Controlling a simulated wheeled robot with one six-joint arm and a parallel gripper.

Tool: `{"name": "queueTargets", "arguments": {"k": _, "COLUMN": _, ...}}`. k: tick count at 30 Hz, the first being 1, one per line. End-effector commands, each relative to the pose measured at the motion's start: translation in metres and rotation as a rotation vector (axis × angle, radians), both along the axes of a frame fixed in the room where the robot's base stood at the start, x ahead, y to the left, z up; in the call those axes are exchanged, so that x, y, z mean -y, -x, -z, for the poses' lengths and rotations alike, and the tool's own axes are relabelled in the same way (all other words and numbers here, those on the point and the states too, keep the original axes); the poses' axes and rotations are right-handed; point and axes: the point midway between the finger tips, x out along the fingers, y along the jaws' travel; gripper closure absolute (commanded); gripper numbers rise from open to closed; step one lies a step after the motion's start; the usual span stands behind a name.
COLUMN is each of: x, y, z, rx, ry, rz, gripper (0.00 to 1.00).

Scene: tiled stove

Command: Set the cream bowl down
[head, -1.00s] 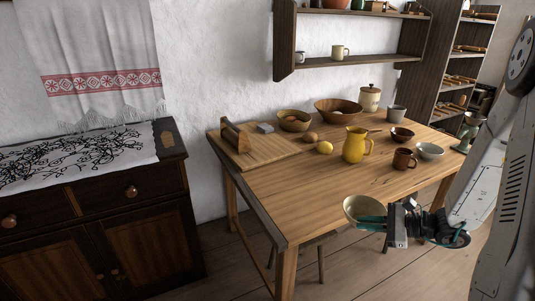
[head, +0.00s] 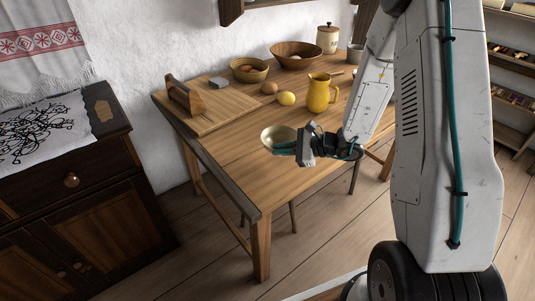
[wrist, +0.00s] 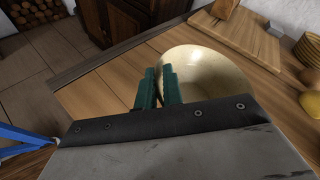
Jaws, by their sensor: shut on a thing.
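The cream bowl (head: 277,136) is over the wooden table (head: 232,152), in front of the yellow jug. My gripper (head: 284,148) is shut on the bowl's near rim. In the wrist view the bowl (wrist: 208,70) shows its open inside, tilted a little. The teal fingers of my gripper (wrist: 158,87) pinch its left rim. The bowl's underside is hidden, so I cannot tell whether it touches the tabletop.
A cutting board (head: 215,106) lies at the table's left. The front left tabletop is clear. A dark cabinet (head: 75,195) stands left.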

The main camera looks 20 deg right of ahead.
Motion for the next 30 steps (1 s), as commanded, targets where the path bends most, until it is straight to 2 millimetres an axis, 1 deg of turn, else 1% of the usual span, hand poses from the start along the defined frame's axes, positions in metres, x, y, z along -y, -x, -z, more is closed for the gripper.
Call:
{"name": "queueTargets", "arguments": {"k": 1, "x": -0.009, "y": -0.006, "z": 0.001, "rx": 0.0, "ry": 0.0, "rz": -0.003, "gripper": 1.0}}
{"name": "queueTargets", "arguments": {"k": 3, "x": -0.017, "y": -0.013, "z": 0.002, "rx": 0.0, "ry": 0.001, "rz": -0.001, "gripper": 1.0}}
{"name": "queueTargets", "arguments": {"k": 11, "x": -0.031, "y": -0.025, "z": 0.004, "rx": 0.001, "ry": 0.0, "rz": 0.002, "gripper": 1.0}}
{"name": "queueTargets", "arguments": {"k": 15, "x": -0.03, "y": -0.025, "z": 0.026, "rx": -0.004, "ry": -0.001, "rz": 0.004, "gripper": 1.0}}
{"name": "queueTargets", "arguments": {"k": 18, "x": -0.03, "y": -0.025, "z": 0.038, "rx": -0.002, "ry": 0.0, "rz": 0.004, "gripper": 1.0}}
{"name": "queueTargets", "arguments": {"k": 27, "x": -0.029, "y": -0.025, "z": 0.04, "rx": 0.0, "ry": 0.0, "rz": 0.005, "gripper": 1.0}}
{"name": "queueTargets", "arguments": {"k": 28, "x": -0.03, "y": -0.025, "z": 0.04, "rx": -0.001, "ry": 0.0, "rz": 0.004, "gripper": 0.83}}
{"name": "queueTargets", "arguments": {"k": 30, "x": -0.029, "y": -0.025, "z": 0.04, "rx": -0.001, "ry": 0.0, "rz": 0.004, "gripper": 0.68}}
